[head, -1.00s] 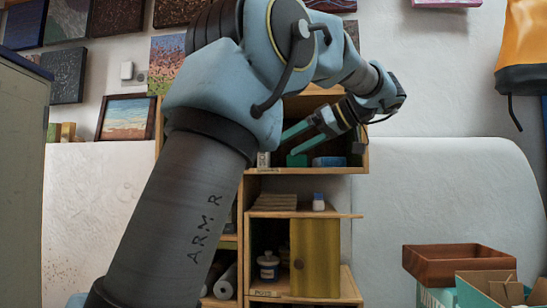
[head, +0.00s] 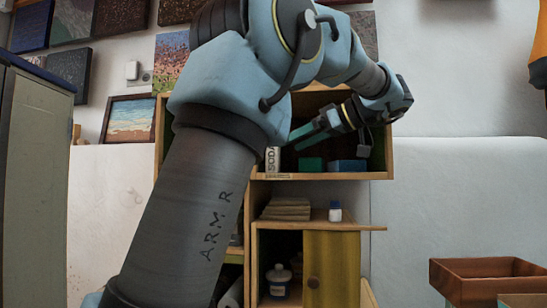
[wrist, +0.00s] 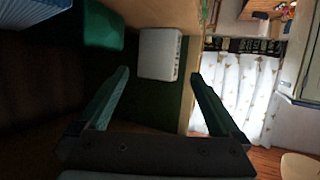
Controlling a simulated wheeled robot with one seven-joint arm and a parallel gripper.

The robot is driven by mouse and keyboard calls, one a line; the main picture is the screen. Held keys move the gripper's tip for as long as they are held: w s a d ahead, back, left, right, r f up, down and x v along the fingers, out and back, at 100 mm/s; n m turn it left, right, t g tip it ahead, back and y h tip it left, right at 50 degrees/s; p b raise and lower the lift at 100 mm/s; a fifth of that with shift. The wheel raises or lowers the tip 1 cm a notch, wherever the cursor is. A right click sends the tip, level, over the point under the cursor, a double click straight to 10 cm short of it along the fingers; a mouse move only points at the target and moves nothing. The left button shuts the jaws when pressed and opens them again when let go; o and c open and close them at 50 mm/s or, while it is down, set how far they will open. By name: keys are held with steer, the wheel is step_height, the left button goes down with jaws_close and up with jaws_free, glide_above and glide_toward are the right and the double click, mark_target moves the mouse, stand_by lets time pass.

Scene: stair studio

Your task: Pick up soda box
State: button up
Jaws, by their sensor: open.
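The soda box (head: 273,160) is a small white upright box with dark lettering, at the left front of the upper shelf compartment in the head view. In the wrist view a white box (wrist: 160,53), seemingly the same one, lies ahead of and between the fingertips. My gripper (head: 305,137) is open and empty inside the upper compartment, right of and a little above the soda box in the head view. In the wrist view its two fingers (wrist: 160,75) are spread wide, with the box apart from them. My arm hides part of the compartment's left side.
A green box (head: 311,164) and a blue box (head: 347,166) stand right of the soda box on the same shelf. The wooden shelf unit (head: 387,150) has side walls close to my gripper. Below stand a small white bottle (head: 335,211) and a jar (head: 278,280).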

steer(key=p+x, duration=0.2)
steer(key=x, duration=0.3)
steer(key=shift+w+d+f, duration=0.1)
steer(key=shift+w+f, duration=0.05)
steer(key=c, duration=1.2)
